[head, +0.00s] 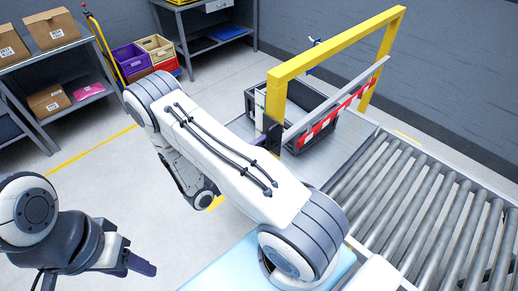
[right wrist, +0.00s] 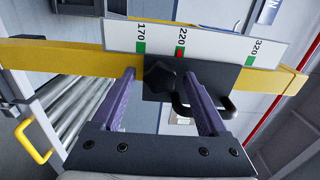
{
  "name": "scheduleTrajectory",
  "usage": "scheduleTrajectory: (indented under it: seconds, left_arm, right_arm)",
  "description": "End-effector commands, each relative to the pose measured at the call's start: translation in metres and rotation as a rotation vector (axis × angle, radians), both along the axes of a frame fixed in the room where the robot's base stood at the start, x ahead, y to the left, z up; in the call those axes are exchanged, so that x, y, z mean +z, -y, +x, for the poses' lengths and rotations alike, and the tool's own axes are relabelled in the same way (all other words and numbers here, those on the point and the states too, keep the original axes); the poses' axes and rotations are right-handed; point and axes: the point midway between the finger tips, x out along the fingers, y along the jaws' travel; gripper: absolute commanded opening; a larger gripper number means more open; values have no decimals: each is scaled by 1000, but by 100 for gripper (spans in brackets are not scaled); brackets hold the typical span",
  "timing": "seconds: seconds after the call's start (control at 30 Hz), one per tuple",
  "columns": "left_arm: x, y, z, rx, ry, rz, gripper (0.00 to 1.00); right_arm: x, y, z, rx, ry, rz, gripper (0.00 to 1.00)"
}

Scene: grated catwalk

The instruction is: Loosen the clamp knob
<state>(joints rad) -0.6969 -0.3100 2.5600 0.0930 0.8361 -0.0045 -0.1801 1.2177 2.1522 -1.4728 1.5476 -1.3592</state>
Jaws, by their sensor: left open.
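The clamp knob (right wrist: 160,77) is a black star-shaped knob on a dark plate (right wrist: 225,82) in the right wrist view. The plate sits on a yellow bar under a white scale (right wrist: 205,42) marked 170, 220 and 320. A red mark (right wrist: 180,52) shows at 220. My right gripper (right wrist: 162,78) is open, with its purple fingers spread on either side of the knob and a visible gap to each side. In the head view my right arm hides most of this spot. My left gripper (head: 146,265) is open and empty at the lower left, far from the clamp.
Rollers (head: 425,200) run to the right. A black bent handle (right wrist: 205,108) lies beside the right finger.

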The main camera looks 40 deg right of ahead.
Motion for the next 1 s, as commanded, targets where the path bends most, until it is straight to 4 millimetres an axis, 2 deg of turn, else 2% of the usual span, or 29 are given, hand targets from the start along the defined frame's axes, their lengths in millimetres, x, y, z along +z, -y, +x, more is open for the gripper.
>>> scheduleTrajectory:
  seconds: [0.17, 0.27, 0.5, 0.7, 0.83, 1.0]
  left_arm:
    - [-2, 0, 0, 0, 0, 0, 50]
    - [-9, 0, 0, 1, 0, 0, 50]
    - [-30, 0, 0, 4, 0, 0, 50]
    - [-40, 0, 0, 7, -1, 0, 50]
    - [-42, 0, 0, 7, -1, 0, 50]
    - [-42, 0, 0, 7, -1, 0, 50]
  right_arm:
    - [-1, -3, 0, 0, 1, -1, 77]
    - [-2, -14, 0, 4, 2, 0, 77]
    - [-4, -62, -3, 7, 4, 1, 77]
    - [-3, -93, -7, 4, 2, 0, 77]
    - [-1, -103, -8, 1, 2, 1, 77]
    - [0, -105, -8, 0, 0, 1, 77]
